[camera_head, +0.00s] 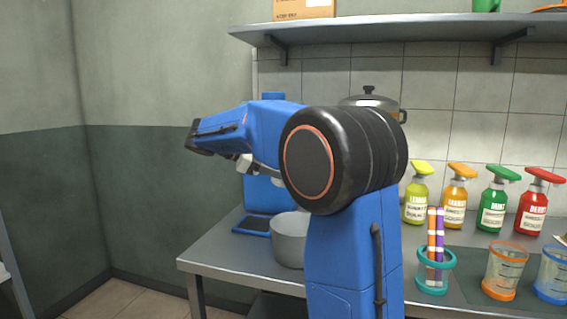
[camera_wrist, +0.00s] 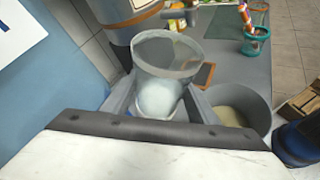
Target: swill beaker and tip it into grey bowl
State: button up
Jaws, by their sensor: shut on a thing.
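My gripper (camera_wrist: 158,97) is shut on a clear greyish beaker (camera_wrist: 160,50), with one finger on each side of it. Something whitish shows low in the beaker; I cannot tell whether it is liquid or the base. The grey bowl (camera_wrist: 258,98) is to the right of and below the beaker in the wrist view, apart from it, with a pale beige surface inside. In the head view the grey bowl (camera_head: 288,240) stands on the counter, partly hidden by my arm. There my gripper is mostly hidden behind my arm, above and left of the bowl.
Several spray bottles (camera_head: 492,205) line the wall at the right. A teal holder (camera_head: 434,277) with coloured tubes, an orange-based beaker (camera_head: 503,270) and a blue-based beaker (camera_head: 551,273) stand in front. A lidded pot (camera_head: 370,100) is behind my arm, below a shelf (camera_head: 400,30).

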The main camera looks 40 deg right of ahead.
aim_at(279, 183)
jog(key=shift+m+t, duration=0.4)
jog(key=shift+m, duration=0.1)
jog(key=shift+s+a+f, duration=0.1)
jog(key=shift+s+f, duration=0.05)
jog(key=shift+f, duration=0.7)
jog(key=shift+s+f, duration=0.2)
jog(key=shift+f, duration=0.7)
jog(key=shift+s+a+f, duration=0.1)
jog(key=shift+s+f, duration=0.05)
jog(key=shift+f, duration=0.7)
jog(key=m+t, duration=0.1)
jog(key=s+m+h, duration=0.1)
jog(key=m+t+h, duration=0.1)
jog(key=m, duration=0.1)
jog(key=shift+s+a+f+t, duration=0.3)
jog(key=shift+s+f, duration=0.05)
jog(key=shift+f, duration=0.05)
jog(key=shift+r+m+t, duration=0.3)
jog(key=shift+r+m, duration=0.15)
jog(key=shift+m, duration=0.15)
jog(key=shift+s, duration=0.1)
jog(key=shift+r+m+h, duration=0.15)
jog(key=shift+m+h, duration=0.15)
